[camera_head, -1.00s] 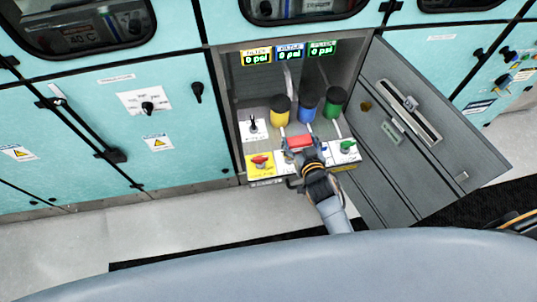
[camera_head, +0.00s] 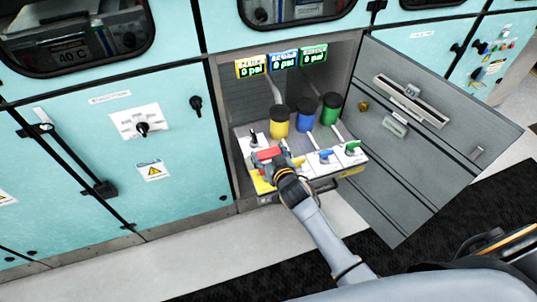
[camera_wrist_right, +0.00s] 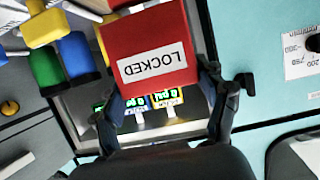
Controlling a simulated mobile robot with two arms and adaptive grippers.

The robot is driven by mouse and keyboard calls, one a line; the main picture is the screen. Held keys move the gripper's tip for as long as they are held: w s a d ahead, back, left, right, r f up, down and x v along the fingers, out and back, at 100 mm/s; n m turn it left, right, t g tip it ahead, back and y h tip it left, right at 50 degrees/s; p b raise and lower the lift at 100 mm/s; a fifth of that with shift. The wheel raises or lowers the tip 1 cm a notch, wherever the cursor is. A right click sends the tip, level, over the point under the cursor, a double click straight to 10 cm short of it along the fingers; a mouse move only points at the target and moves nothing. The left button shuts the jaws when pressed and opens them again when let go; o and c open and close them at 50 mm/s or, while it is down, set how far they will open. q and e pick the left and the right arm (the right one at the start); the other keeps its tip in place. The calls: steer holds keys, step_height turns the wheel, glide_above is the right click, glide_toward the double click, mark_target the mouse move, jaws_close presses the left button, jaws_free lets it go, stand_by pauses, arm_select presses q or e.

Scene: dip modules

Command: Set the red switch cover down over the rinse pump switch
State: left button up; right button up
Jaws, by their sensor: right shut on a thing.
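The red switch cover (camera_head: 268,154) is held in my right gripper (camera_head: 279,161), above the left part of the pulled-out drawer. In the right wrist view the cover (camera_wrist_right: 150,30) fills the space between the fingers, with a white "LOCKED" label facing the camera. A small black toggle switch (camera_head: 253,136), which looks like the rinse pump switch, stands on a white plate at the drawer's back left. The cover is just in front of it in the head view, apart from it as far as I can tell. My left gripper is not in view.
Yellow (camera_head: 279,124), blue (camera_head: 306,116) and green (camera_head: 330,108) black-topped canisters stand right of the switch. Valves with blue (camera_head: 326,155) and green (camera_head: 351,147) handles sit along the drawer front. An open grey door (camera_head: 430,130) bounds the right side.

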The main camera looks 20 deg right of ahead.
steer(key=shift+a+f+b, duration=0.15)
steer(key=shift+f+b, duration=0.45)
steer(key=shift+f, duration=0.3)
steer(key=shift+f+b, duration=0.35)
steer(key=shift+f, duration=0.1)
steer(key=shift+f+b, duration=0.6)
steer(key=shift+f, duration=0.2)
steer(key=shift+f+b, duration=0.75)
steer(key=shift+f, duration=0.2)
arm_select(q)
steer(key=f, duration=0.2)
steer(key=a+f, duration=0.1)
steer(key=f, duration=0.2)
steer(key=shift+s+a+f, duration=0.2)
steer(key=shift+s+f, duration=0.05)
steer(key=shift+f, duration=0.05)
arm_select(e)
steer(key=shift+f, duration=0.3)
arm_select(q)
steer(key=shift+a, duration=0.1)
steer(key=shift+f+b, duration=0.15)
steer(key=shift+b, duration=0.25)
arm_select(e)
steer(key=shift+f, duration=0.35)
steer(key=o, duration=1.3)
